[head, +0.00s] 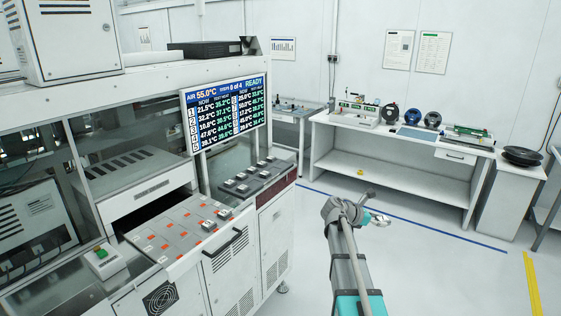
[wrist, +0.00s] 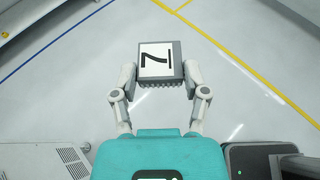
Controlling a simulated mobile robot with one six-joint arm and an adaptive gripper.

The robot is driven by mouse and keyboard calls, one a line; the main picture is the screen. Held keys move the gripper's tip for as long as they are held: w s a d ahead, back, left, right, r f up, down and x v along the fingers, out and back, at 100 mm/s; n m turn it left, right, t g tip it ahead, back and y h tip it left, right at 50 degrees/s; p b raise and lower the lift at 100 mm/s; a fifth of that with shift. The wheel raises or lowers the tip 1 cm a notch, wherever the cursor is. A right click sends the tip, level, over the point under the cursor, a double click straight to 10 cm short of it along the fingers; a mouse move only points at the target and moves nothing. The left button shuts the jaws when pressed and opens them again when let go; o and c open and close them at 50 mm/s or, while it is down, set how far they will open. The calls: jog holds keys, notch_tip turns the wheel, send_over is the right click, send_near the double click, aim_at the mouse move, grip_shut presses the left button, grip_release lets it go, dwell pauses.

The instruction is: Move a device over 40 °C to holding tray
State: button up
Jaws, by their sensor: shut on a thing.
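My gripper (wrist: 160,72) is shut on a grey device (wrist: 178,80) with a white label and one black digit, seen turned and hard to read. It is held above open floor. In the head view my gripper (head: 374,212) is right of the machine, and the device is not clear there. A dark tray (head: 268,189) with several small devices sits on the machine's right ledge. Left of it is a pulled-out pale drawer (head: 165,250) with orange marks and a few devices. Which one is the holding tray, I cannot tell. A screen (head: 226,112) lists numbered temperatures, some above 40 °C.
A white workbench (head: 400,146) with instruments stands at the back wall. A cabinet with a black round item (head: 522,156) is at the right. The floor between machine and bench is clear, with blue and yellow lines. The drawer's handle (head: 225,249) juts out in front.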

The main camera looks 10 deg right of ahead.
notch_tip(320, 180, down, 6)
jog(key=b, duration=0.5)
jog(key=shift+f, duration=0.25)
